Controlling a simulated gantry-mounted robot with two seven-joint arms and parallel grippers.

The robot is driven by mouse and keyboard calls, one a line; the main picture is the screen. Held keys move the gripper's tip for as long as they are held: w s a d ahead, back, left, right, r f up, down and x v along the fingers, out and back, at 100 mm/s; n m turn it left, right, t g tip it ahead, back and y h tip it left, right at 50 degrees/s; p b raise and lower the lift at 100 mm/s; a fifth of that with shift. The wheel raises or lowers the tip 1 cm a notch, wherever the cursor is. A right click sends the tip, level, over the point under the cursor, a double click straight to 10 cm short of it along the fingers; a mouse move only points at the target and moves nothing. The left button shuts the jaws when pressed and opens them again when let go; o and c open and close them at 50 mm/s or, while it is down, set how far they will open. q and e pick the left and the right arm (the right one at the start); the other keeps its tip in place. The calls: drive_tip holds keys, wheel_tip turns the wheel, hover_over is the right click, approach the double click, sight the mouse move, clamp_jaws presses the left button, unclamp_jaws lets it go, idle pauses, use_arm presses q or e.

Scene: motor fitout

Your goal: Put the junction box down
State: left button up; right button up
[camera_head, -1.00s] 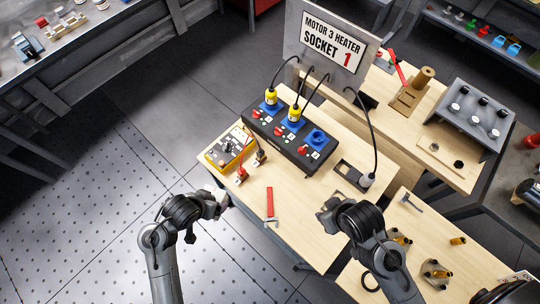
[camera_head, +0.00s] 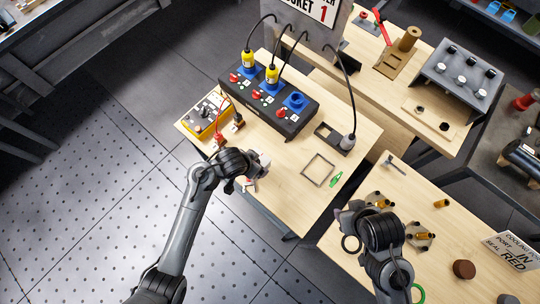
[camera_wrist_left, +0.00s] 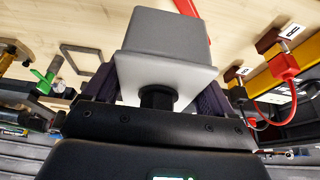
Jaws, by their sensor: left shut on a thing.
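The junction box is a grey box with a pale flange plate and a dark round fitting. It fills the middle of the left wrist view (camera_wrist_left: 165,35), gripped between the fingers of my left gripper (camera_wrist_left: 150,95). In the head view, a small part of the box (camera_head: 262,160) shows beyond my left gripper (camera_head: 252,170), over the left front of the wooden bench (camera_head: 285,205). The gap between box and bench cannot be told. My right gripper (camera_head: 352,212) is over the lower right bench; its fingers are not clear.
A thin square outline (camera_head: 318,170) lies on clear bench right of the box, with a green tool (camera_head: 337,180) beside it. A black socket unit (camera_head: 270,100) with cables and a yellow meter (camera_head: 207,115) stand behind.

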sight(268, 159)
use_arm(q)
drive_tip(key=w+d+f, duration=0.2)
drive_tip(key=d, duration=0.1)
drive_tip(key=d+f+b, duration=0.1)
drive_tip(key=d, duration=0.1)
drive_tip(key=shift+w+f, duration=0.15)
drive_tip(key=shift+w, duration=0.25)
drive_tip(key=shift+w+d+f, duration=0.15)
drive_tip(key=shift+d+f, duration=0.1)
drive_tip(key=shift+d, duration=0.05)
drive_tip(key=shift+f, duration=1.9)
drive_tip(key=shift+f+b, duration=0.1)
drive_tip(key=shift+b, duration=0.2)
drive_tip(key=shift+f, duration=0.15)
drive_tip(key=o, duration=1.1)
